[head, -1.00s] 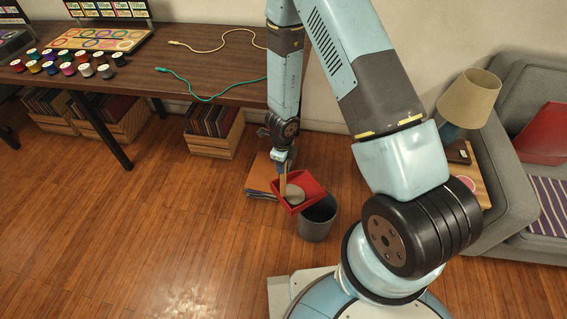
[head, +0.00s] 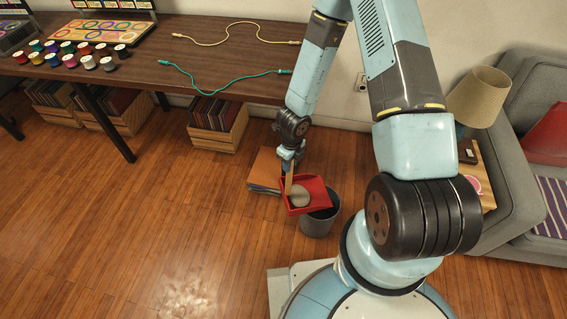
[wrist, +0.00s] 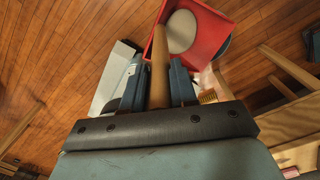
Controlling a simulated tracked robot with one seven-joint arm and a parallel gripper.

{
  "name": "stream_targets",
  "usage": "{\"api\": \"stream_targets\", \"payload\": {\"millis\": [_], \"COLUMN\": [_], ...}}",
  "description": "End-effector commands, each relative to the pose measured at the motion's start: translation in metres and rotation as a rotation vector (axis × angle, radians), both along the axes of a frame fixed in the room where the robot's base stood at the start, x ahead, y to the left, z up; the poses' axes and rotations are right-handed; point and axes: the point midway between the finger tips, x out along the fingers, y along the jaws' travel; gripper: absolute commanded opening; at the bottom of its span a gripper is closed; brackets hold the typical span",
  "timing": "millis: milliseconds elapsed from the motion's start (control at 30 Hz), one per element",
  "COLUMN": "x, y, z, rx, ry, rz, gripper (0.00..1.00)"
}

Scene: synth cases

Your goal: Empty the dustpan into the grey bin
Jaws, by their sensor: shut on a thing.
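A red dustpan (head: 317,187) with a wooden handle (head: 288,183) carries a round grey-beige heap (head: 300,197). My gripper (head: 289,168) is shut on the handle, which stands up between the two fingers in the wrist view (wrist: 157,85). The pan also shows in the wrist view (wrist: 212,28), with the pale heap (wrist: 181,32) still in it. The grey bin (head: 318,226) stands on the floor under the pan's right side. The pan hides part of its opening, and I cannot tell whether they touch.
A flat brown stack (head: 265,171) lies on the floor just left of the pan. A wooden crate (head: 217,136) stands under the long table (head: 220,57). A grey sofa (head: 520,215) and a small side table (head: 487,178) are at right. The floor at left is clear.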

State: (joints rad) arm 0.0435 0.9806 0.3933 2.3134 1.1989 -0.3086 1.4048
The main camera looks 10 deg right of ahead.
Motion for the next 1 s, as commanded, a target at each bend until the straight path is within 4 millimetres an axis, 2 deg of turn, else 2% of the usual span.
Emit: {"api": "stream_targets", "payload": {"millis": [1000], "x": [0.009], "y": [-0.059], "z": [0.002], "rx": [0.201], "ry": [0.029], "rz": [-0.005], "gripper": [0.0]}}
